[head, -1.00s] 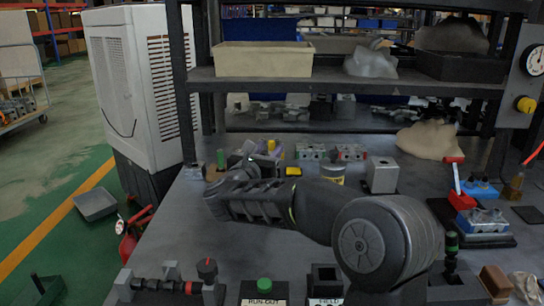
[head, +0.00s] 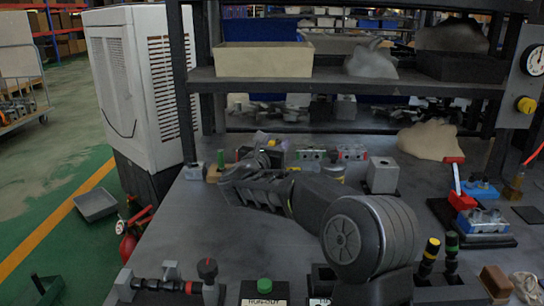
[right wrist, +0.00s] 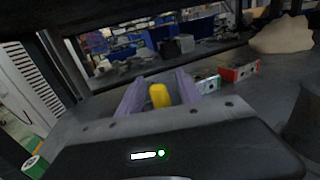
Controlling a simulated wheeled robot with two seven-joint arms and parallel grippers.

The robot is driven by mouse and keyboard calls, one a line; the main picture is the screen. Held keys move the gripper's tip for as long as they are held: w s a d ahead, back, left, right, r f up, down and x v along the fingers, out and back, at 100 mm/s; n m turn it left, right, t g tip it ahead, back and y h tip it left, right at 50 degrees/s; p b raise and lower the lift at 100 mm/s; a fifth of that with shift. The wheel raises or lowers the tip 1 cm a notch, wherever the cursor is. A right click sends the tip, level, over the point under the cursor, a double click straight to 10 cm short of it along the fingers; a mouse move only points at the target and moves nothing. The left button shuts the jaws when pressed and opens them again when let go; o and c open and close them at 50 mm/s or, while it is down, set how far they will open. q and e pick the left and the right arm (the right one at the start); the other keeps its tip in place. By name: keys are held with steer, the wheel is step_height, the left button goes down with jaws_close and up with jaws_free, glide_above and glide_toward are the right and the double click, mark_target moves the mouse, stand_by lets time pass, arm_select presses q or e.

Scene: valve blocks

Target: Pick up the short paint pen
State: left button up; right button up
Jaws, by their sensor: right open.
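A short upright yellow pen-like piece (right wrist: 159,95) stands between the two purple fingers of my right gripper in the right wrist view. The fingers are apart, with visible gaps beside it. In the head view my right gripper (head: 262,140) is at the back of the bench, and my wrist hides most of that spot. I cannot tell which piece is the short paint pen. My left gripper is not in view.
A round tin (head: 333,172) and a grey block (head: 382,175) stand right of my gripper. Green and red valve blocks (head: 352,153) sit behind. A shelf (head: 340,82) overhangs the back. Yellow-banded (head: 431,252) and green-topped (head: 451,246) black pieces stand at front right.

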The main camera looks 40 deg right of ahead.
steer(key=shift+c, duration=0.3)
jaws_close()
stand_by(0.4)
